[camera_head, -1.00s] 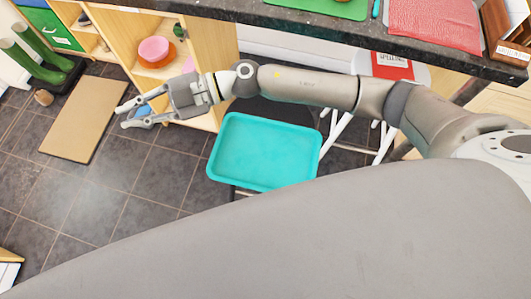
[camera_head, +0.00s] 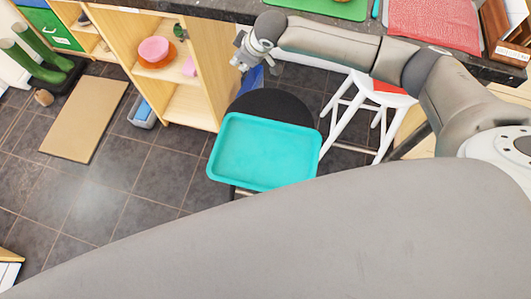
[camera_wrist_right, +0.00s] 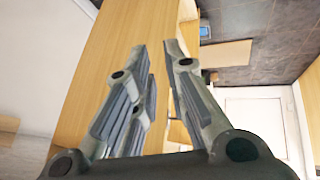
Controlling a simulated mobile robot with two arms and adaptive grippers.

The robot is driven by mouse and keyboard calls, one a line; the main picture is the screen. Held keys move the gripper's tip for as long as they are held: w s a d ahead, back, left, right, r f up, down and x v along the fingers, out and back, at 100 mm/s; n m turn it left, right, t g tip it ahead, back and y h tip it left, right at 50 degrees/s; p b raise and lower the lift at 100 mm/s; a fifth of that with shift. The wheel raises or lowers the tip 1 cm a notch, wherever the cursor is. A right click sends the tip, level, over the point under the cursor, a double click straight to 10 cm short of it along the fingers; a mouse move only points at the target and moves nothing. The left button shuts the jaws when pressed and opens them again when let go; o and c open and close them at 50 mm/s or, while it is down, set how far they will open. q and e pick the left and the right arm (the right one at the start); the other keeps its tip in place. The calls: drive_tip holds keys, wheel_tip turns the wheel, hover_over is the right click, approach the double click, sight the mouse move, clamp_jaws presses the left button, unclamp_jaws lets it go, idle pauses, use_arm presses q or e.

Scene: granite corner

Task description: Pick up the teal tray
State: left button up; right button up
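The teal tray (camera_head: 264,152) lies in the middle of the head view. It rests on a black round seat (camera_head: 268,103) and hides most of it. The tray looks empty. My right gripper (camera_head: 240,66) is above and behind the tray in the picture, apart from it, beside the wooden shelf unit. In the right wrist view its two fingers (camera_wrist_right: 155,50) stand apart with nothing held between them. The tray does not show in the wrist view. My left gripper is not in view.
The wooden shelf unit (camera_head: 206,85) stands left of my right gripper. A dark counter (camera_head: 330,30) runs along the back. A white stool (camera_head: 343,115) stands right of the tray. A tan mat (camera_head: 85,118) lies at left. The tiled floor (camera_head: 150,190) left of the tray is clear.

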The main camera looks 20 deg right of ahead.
drive_tip(key=s+d+f+g, duration=0.2)
drive_tip(key=s+d+g, duration=0.15)
drive_tip(key=s, duration=0.25)
drive_tip(key=n+g, duration=0.2)
drive_tip(key=g, duration=0.3)
approach(269, 123)
drive_tip(key=shift+s+a+f+h, duration=0.2)
drive_tip(key=shift+s+f, duration=0.1)
drive_tip(key=shift+f, duration=0.3)
drive_tip(key=shift+s+a+f+h, duration=0.2)
drive_tip(key=shift+s+f, duration=0.1)
drive_tip(key=shift+f, duration=0.35)
drive_tip(key=shift+w+x, duration=0.1)
drive_tip(key=shift+x, duration=1.5)
drive_tip(key=shift+w+x, duration=0.15)
drive_tip(key=shift+x, duration=1.4)
drive_tip(key=shift+a, duration=0.1)
clamp_jaws()
drive_tip(key=shift+r, duration=0.15)
